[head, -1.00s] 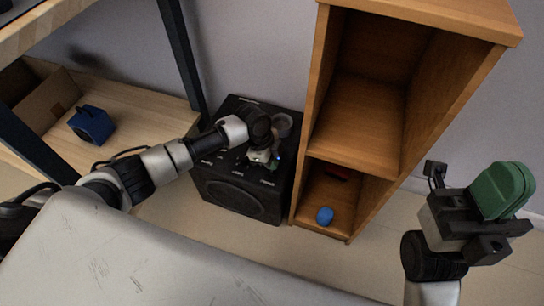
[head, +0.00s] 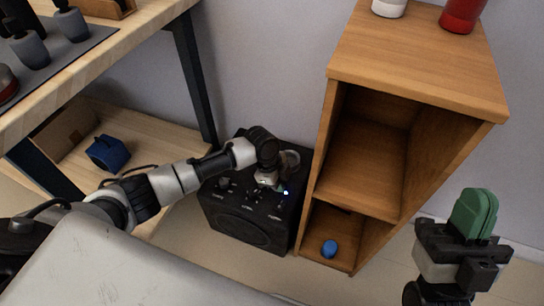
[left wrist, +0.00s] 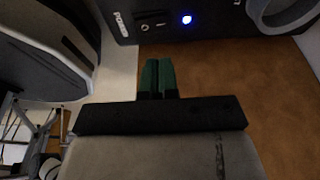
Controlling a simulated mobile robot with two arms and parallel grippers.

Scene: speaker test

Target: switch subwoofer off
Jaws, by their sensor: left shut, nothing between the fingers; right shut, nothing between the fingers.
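The subwoofer (head: 240,228) is a black box on the floor, with knobs and a lit blue light (head: 286,193) on its top panel. My left gripper (head: 268,183) is over the right part of that panel, and the arm hides some of the controls. In the left wrist view the panel edge (left wrist: 215,27) is at the top, with the word POWER, a small switch (left wrist: 145,25) and the lit blue light. The shut green fingertips (left wrist: 158,62) are just below the switch in that picture; contact cannot be told. My right gripper (head: 478,212) is shut and empty at the right.
A wooden shelf unit (head: 415,60) stands close to the right of the subwoofer, with a small blue object (head: 329,248) in its lower compartment. A table (head: 125,42) with a lower shelf holding a blue box (head: 108,153) is at the left. Floor at the right is clear.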

